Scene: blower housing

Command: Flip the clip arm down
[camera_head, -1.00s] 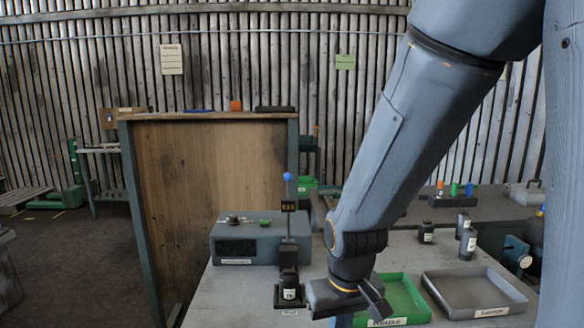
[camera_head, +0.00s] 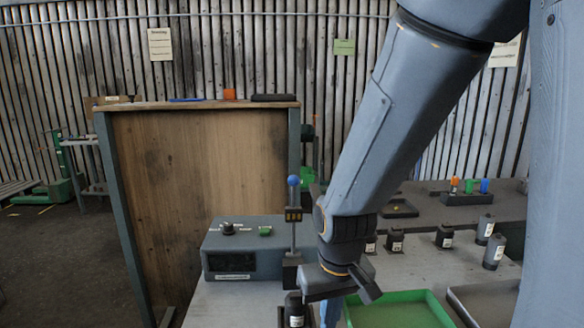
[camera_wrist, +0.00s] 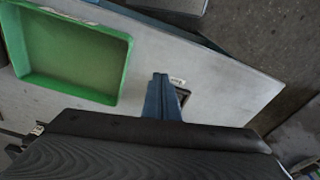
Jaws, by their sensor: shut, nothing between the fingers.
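An upright rod with a blue ball on top (camera_head: 293,181) stands at the front right of a grey box. It carries a small dark block with yellowish marks (camera_head: 293,214). It may be the clip arm, but I cannot tell for sure. A black labelled bottle (camera_head: 296,311) stands at its foot. My gripper (camera_head: 331,314) points down just right of the bottle, partly cut off by the lower edge. In the wrist view, its blue fingers (camera_wrist: 162,80) are together and empty. They partly hide a small dark labelled piece (camera_wrist: 184,96) on the table.
The grey box (camera_head: 232,263) has a black and a green knob. A wooden panel (camera_head: 200,190) rises at the left.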

